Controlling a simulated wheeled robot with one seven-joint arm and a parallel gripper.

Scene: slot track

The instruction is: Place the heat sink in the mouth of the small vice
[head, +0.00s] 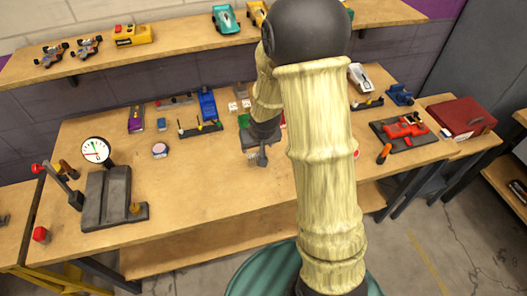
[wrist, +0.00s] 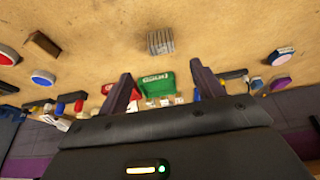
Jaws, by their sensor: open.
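The heat sink (wrist: 160,41) is a small grey finned block lying on the wooden bench. In the wrist view it lies beyond my fingertips, roughly centred between them and apart from both. My gripper (wrist: 162,84) is open and empty, with its two dark fingers spread. In the head view my gripper (head: 262,159) is low over the middle of the bench, and the heat sink (head: 252,156) shows partly beside the fingers. A small blue vice-like tool (head: 400,95) stands at the back right of the bench; its mouth is too small to make out.
A green box (wrist: 156,85) and a red box lie near the fingers in the wrist view. A dial gauge (head: 96,150) on a dark stand is at left. A red tool on a dark board (head: 404,131) and a red case (head: 462,117) are at right.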

